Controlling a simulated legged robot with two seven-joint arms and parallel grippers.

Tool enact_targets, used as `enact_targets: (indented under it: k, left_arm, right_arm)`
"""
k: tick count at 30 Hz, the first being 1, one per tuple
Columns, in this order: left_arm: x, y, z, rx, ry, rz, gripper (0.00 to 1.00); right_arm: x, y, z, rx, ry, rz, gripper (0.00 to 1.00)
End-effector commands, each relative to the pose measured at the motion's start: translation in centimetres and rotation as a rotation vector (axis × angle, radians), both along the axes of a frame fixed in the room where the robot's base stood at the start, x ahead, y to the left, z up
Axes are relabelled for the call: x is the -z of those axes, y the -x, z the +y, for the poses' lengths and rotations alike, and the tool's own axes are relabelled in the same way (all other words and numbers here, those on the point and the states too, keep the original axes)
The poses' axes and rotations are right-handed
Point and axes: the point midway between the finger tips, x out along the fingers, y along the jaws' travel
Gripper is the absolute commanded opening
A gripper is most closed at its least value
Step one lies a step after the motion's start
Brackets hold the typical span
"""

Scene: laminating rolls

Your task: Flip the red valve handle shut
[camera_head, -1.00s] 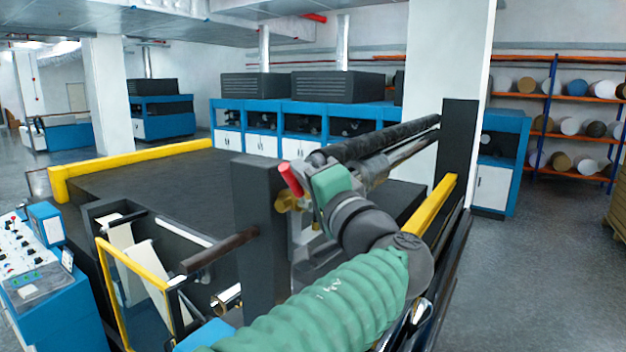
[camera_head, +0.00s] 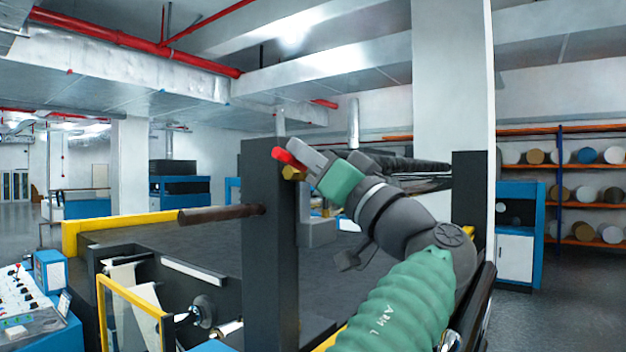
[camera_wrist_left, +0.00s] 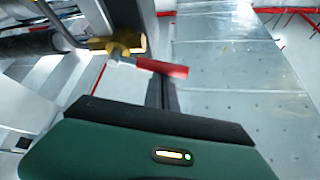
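The red valve handle (camera_head: 287,157) sits on a brass valve (camera_head: 292,174) at the top of a dark upright post (camera_head: 268,245). In the head view the handle slants up to the left. In the left wrist view the red handle (camera_wrist_left: 163,67) sticks out to the right from the brass valve (camera_wrist_left: 118,44). My left gripper (camera_head: 303,155) is beside the handle, its fingertips at or very near it; contact is unclear. In the wrist view its dark fingers (camera_wrist_left: 161,92) look close together just below the handle, with nothing between them. My right gripper is out of view.
A brown roller bar (camera_head: 222,214) sticks out left from the post. A yellow frame (camera_head: 130,300) and a control panel (camera_head: 40,300) stand at lower left. A dark machine bed with a yellow rail (camera_head: 120,222) lies behind. The space above the post is open.

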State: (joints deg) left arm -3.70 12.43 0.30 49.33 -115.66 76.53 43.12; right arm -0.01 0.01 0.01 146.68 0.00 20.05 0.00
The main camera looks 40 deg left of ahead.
Motion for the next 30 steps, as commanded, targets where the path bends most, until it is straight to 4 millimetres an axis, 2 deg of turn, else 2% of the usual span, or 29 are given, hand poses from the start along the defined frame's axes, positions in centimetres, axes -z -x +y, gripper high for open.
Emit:
enact_targets:
  k: [1, 9, 19, 30]
  left_arm:
    - [0.9, 0.0, -0.1, 0.001, -0.004, -0.039, 0.00]
    - [1.8, 0.5, -0.2, 0.001, -0.028, -0.237, 0.00]
    - [2.4, 0.6, -0.2, 0.003, -0.041, -0.362, 0.00]
    - [2.5, 0.6, -0.1, 0.002, -0.043, -0.382, 0.00]
  right_arm:
    - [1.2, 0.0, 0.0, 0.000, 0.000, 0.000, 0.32]
    - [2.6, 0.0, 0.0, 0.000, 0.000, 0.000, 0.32]
    - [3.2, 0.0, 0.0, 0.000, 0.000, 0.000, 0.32]
    - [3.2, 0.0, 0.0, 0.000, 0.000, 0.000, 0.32]
